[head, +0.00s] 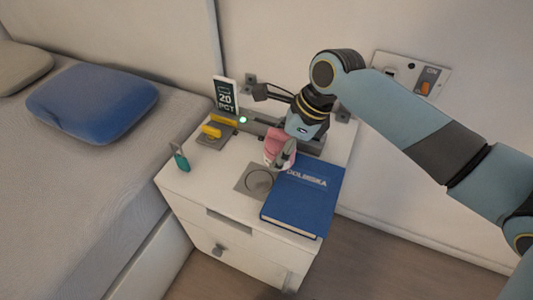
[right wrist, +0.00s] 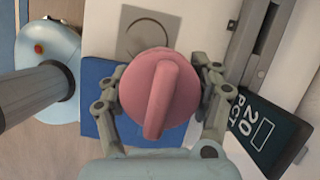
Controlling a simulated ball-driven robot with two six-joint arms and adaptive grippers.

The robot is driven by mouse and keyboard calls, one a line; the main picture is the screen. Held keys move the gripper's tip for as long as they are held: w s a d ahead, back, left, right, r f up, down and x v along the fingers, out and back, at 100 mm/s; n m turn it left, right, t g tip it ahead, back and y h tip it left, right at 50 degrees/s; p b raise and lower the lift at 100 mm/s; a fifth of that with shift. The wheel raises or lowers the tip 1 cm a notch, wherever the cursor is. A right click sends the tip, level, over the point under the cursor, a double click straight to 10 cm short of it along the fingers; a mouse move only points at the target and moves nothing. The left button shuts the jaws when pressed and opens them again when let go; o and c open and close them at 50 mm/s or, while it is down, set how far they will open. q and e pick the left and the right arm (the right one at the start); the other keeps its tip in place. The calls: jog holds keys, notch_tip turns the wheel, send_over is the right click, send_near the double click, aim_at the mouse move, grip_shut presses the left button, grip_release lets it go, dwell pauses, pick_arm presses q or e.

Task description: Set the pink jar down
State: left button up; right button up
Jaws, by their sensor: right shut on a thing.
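The pink jar (head: 277,149) is held above the top of the white drawer chest (head: 200,185). My right gripper (head: 284,155) is shut on it. In the right wrist view the pink jar (right wrist: 160,98) sits between both fingers, its lid and raised handle facing the camera. A grey square pad with a dark circle (head: 248,190) lies on the chest, just in front of the jar in the head view. The pad (right wrist: 130,45) also shows beyond the jar in the wrist view. The gap under the jar is hard to judge. My left gripper is out of view.
A blue book (head: 300,205) lies right beside the pad. A dark sign reading 20 (head: 226,97), a grey bar (head: 255,128), a yellow item (head: 212,131) and a teal item (head: 181,160) stand on the chest. The chest's front left top is clear.

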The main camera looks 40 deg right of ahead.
aim_at(261, 167)
jog(key=w, duration=0.1)
jog(key=w+f, duration=0.1)
jog(key=w+f+b, duration=0.1)
jog(key=shift+w+a+f, duration=0.15)
jog(key=shift+w+a, duration=0.2)
jog(key=shift+a, duration=0.05)
notch_tip(261, 167, down, 4)
jog(key=shift+f+b, duration=0.1)
jog(key=shift+b, duration=0.9)
jog(key=o, duration=1.5)
